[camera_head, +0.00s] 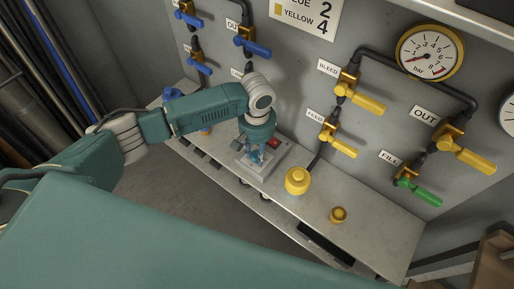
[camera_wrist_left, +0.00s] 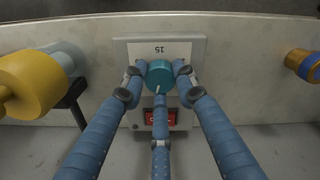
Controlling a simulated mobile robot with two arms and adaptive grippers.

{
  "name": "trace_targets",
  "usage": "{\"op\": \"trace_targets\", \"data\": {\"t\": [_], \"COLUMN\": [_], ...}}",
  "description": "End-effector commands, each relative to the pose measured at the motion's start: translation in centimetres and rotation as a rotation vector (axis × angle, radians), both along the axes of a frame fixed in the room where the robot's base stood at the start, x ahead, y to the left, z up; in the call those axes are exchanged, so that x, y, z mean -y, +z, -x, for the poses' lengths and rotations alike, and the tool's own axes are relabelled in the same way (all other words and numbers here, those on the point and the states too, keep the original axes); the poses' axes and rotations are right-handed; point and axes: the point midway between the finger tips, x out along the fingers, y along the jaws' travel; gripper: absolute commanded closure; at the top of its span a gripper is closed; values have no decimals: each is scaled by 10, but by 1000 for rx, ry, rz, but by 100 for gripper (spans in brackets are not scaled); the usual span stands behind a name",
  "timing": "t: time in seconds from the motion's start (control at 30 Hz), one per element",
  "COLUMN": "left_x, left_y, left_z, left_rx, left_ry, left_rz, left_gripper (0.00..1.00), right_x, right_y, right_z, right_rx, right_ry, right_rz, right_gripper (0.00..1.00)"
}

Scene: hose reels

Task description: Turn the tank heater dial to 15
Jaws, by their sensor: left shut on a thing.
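The tank heater dial (camera_wrist_left: 160,74) is a round teal knob on a pale grey control plate (camera_wrist_left: 198,44) in the left wrist view. A label "15" (camera_wrist_left: 160,50) appears upside down just above the dial there. My left gripper (camera_wrist_left: 159,78) has its blue fingers closed around the dial, one on each side and one from below. A small white mark shows at the dial's lower edge; its exact pointing is hard to tell. In the head view my left gripper (camera_head: 256,153) points down at the control plate (camera_head: 246,165) and hides the dial. My right gripper is not in view.
A red switch (camera_wrist_left: 158,118) sits beside the dial, partly behind a finger. Valves with yellow, blue and green handles and a gauge (camera_head: 429,53) fill the wall panel behind.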

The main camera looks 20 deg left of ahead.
Motion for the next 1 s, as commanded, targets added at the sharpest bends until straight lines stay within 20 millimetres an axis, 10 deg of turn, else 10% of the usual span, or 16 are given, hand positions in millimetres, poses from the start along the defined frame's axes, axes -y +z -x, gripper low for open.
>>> {"op": "trace_targets", "data": {"t": [1.0], "left_x": [0], "left_y": [3], "left_z": [-1], "left_rx": [0], "left_ry": [-964], "left_rz": [1], "left_gripper": [98], "right_x": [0], "right_y": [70], "right_z": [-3], "right_rx": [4], "right_ry": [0], "right_rz": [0], "right_gripper": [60]}}
